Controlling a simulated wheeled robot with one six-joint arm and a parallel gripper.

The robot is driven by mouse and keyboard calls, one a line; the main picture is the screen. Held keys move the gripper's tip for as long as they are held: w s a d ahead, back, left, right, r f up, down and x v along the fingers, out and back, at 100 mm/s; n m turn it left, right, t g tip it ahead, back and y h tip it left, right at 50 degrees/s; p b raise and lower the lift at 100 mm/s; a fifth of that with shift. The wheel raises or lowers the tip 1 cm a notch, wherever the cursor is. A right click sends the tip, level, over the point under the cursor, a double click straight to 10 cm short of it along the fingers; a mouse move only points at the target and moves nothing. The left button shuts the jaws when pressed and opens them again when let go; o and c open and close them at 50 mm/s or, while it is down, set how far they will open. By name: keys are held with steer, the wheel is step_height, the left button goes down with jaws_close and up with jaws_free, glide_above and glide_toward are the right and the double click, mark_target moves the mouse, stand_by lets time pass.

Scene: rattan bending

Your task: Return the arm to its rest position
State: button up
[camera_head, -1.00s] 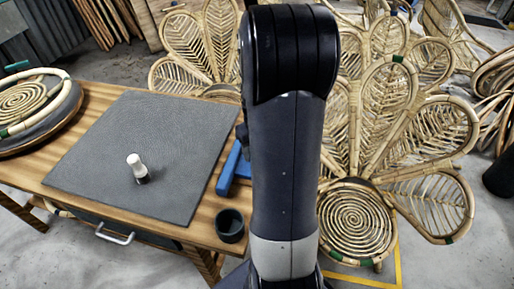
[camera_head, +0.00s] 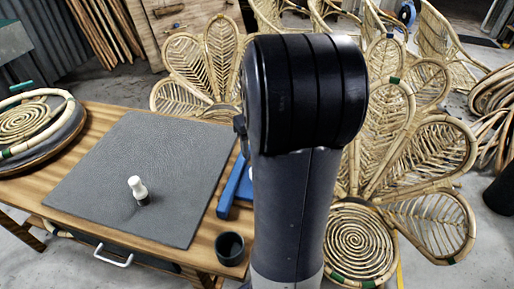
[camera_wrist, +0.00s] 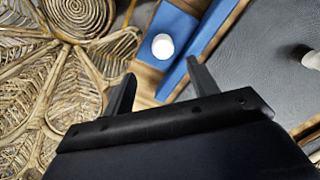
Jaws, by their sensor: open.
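My arm stands upright in the middle of the head view, its black rounded joint at the top, blocking part of the scene behind. My gripper is hidden in the head view. In the wrist view my gripper (camera_wrist: 161,69) shows two dark fingers spread apart with nothing held between them. Past the fingertips lies a blue object with a white round piece (camera_wrist: 162,46) on it.
The wooden table (camera_head: 120,107) also bears a dark cup (camera_head: 230,249), a blue object (camera_head: 232,188) and a round rattan piece (camera_head: 28,122). Rattan chairs (camera_head: 362,243) stand close behind and right of my arm. Bare floor (camera_head: 440,278) shows at lower right.

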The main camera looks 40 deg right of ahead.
step_height(320, 180, down, 11)
steer(key=shift+f+b, duration=0.15)
steer(key=shift+b, duration=0.4)
steer(key=shift+w+a+r, duration=0.2)
steer(key=shift+w+a, duration=0.15)
steer(key=shift+w, duration=0.15)
steer(key=shift+w+a, duration=0.2)
steer(key=shift+w, duration=0.1)
